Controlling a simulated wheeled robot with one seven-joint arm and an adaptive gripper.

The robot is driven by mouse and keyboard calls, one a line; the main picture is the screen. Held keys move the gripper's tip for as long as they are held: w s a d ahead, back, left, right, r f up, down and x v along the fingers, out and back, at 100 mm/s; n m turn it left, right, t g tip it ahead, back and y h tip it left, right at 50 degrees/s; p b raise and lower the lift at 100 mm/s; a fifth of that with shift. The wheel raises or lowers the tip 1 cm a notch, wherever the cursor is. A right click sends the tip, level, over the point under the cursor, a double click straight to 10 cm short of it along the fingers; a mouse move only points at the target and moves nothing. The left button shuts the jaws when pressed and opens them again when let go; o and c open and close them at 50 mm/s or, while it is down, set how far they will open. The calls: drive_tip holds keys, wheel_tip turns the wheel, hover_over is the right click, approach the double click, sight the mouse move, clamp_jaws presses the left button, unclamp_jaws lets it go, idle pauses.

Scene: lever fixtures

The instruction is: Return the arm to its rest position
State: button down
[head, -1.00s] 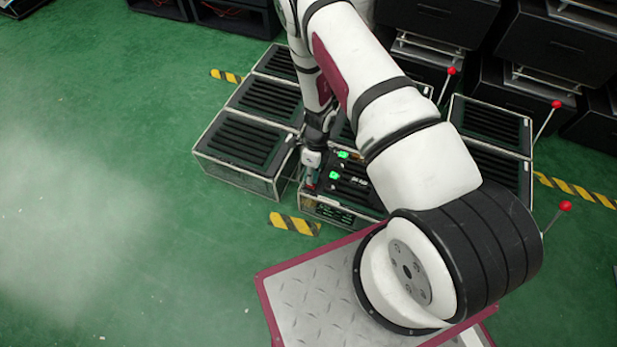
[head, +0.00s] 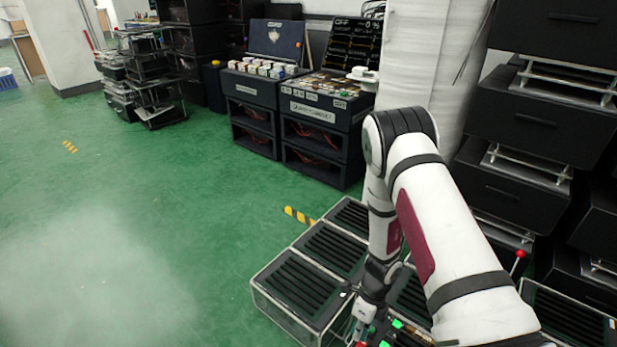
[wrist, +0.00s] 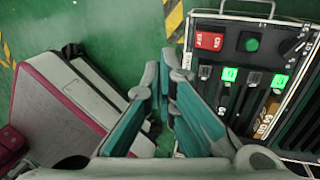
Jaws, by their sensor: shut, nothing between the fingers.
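My gripper (head: 362,335) is low at the bottom of the head view, beside the lit green parts (head: 397,324) of a black panel box. In the wrist view its teal-padded fingers (wrist: 165,80) come together at the tips with nothing between them. My white arm (head: 410,200) is bent, its elbow raised and its forearm reaching down to the boxes. In the wrist view the panel box (wrist: 250,72) lies right of the fingers, apart from them in the picture. It carries a red switch (wrist: 210,41), a green round button (wrist: 252,45) and lit green labels.
Slatted black boxes (head: 300,283) stand close around my gripper. A red-knobbed lever (head: 519,255) rises at the right. Dark drawer racks (head: 545,120) fill the right side. A workbench (head: 300,105) with screens stands at the back. Green floor (head: 150,220) is clear at the left.

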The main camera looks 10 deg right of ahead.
drive_tip(key=a+r+n+y, duration=0.15)
drive_tip(key=r+n, duration=0.25)
drive_tip(key=r, duration=0.7)
drive_tip(key=a+r+n+t, duration=0.1)
drive_tip(key=a+r+n, duration=0.25)
drive_tip(key=r, duration=0.75)
drive_tip(key=a+r+n+y, duration=0.1)
drive_tip(key=r+n, duration=0.4)
drive_tip(key=r, duration=0.5)
drive_tip(key=s+d+r+n+h, duration=0.25)
drive_tip(key=s+r+n, duration=0.85)
drive_tip(key=s+r, duration=0.6)
drive_tip(key=s+d+n+t+h, duration=0.1)
drive_tip(key=s+d+n+h, duration=0.2)
drive_tip(key=s, duration=0.7)
wheel_tip(320, 180, up, 29)
drive_tip(key=d+t+p, duration=0.1)
drive_tip(key=t+p, duration=0.3)
drive_tip(key=p, duration=2.3)
drive_tip(key=shift+d+r+y, duration=0.15)
drive_tip(key=shift+y, duration=0.25)
drive_tip(key=shift+s+n, duration=0.1)
drive_tip(key=shift+n, duration=0.15)
